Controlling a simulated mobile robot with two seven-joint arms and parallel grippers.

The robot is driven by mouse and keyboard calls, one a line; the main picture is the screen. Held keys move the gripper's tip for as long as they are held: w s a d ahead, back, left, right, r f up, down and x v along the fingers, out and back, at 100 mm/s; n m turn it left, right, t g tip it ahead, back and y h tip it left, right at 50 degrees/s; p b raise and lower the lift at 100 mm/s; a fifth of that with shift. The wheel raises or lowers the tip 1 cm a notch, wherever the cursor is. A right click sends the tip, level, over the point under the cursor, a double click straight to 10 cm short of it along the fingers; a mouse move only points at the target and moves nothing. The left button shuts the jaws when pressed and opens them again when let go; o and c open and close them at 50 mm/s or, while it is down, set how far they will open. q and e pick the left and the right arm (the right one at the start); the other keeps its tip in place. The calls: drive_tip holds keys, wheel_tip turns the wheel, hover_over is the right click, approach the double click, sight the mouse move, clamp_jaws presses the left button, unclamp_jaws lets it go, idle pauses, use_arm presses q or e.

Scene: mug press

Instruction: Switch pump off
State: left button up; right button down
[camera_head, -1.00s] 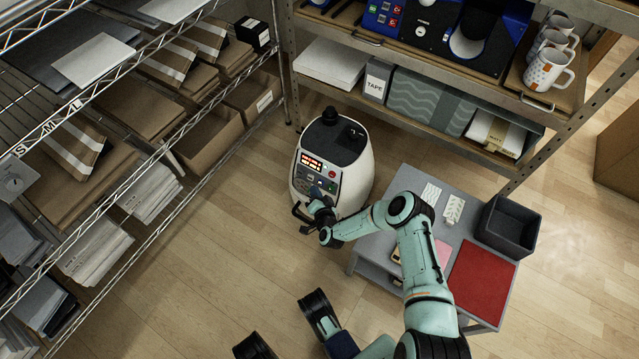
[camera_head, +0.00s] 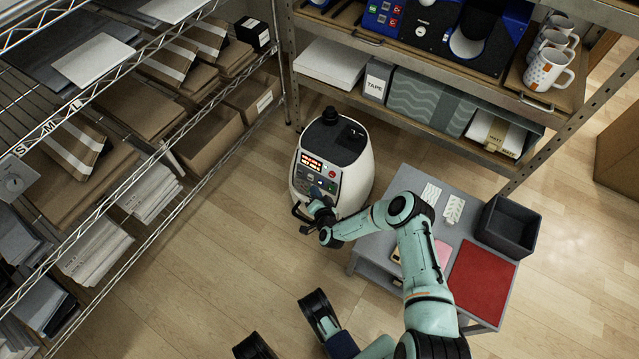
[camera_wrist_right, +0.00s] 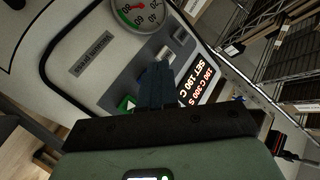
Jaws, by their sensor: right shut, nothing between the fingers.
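The white rounded machine (camera_head: 333,165) stands on the floor, with a dark top and a front control panel (camera_head: 320,172) bearing a red lit display. My right gripper (camera_head: 318,196) is at the lower part of this panel, shut and empty. In the right wrist view its fingers (camera_wrist_right: 155,84) reach over the panel, between the green button (camera_wrist_right: 127,103) and the lit display (camera_wrist_right: 203,78). Small grey switches (camera_wrist_right: 164,53) show just beyond the fingertips, and a round gauge (camera_wrist_right: 137,14) lies farther along. I cannot tell whether the fingers touch a switch.
A grey side table (camera_head: 380,246) with a red mat (camera_head: 480,284) and a dark bin (camera_head: 507,226) stands right of the machine, under my right arm. Wire shelving (camera_head: 160,226) is on the left; a shelf with mugs (camera_head: 549,68) is behind.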

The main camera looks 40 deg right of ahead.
idle(0.3)
drive_tip(key=shift+w+d+f+b, duration=0.1)
drive_tip(key=shift+w+d+b, duration=0.1)
drive_tip(key=shift+d+b, duration=0.15)
drive_tip(key=shift+w+d+f+b, duration=0.15)
drive_tip(key=shift+d+b, duration=0.15)
drive_tip(key=shift+d, duration=0.2)
idle(0.7)
drive_tip(key=shift+s+a+r+p, duration=0.15)
drive_tip(key=shift+s+a+p, duration=0.05)
drive_tip(key=shift+a+p, duration=0.25)
drive_tip(key=shift+s+a+r+p, duration=0.1)
drive_tip(key=shift+s+a+p, duration=0.05)
drive_tip(key=shift+a+p, duration=0.2)
drive_tip(key=shift+a, duration=0.1)
drive_tip(key=shift+s+a+r+p, duration=0.3)
drive_tip(key=shift+a+p, duration=0.25)
drive_tip(key=shift+a, duration=0.35)
drive_tip(key=shift+s+a+r+p, duration=0.15)
drive_tip(key=shift+s+a+p, duration=0.35)
drive_tip(key=shift+a, duration=0.35)
drive_tip(key=shift+s+a+r+p, duration=0.3)
drive_tip(key=shift+a+p, duration=0.25)
drive_tip(key=shift+a, duration=0.35)
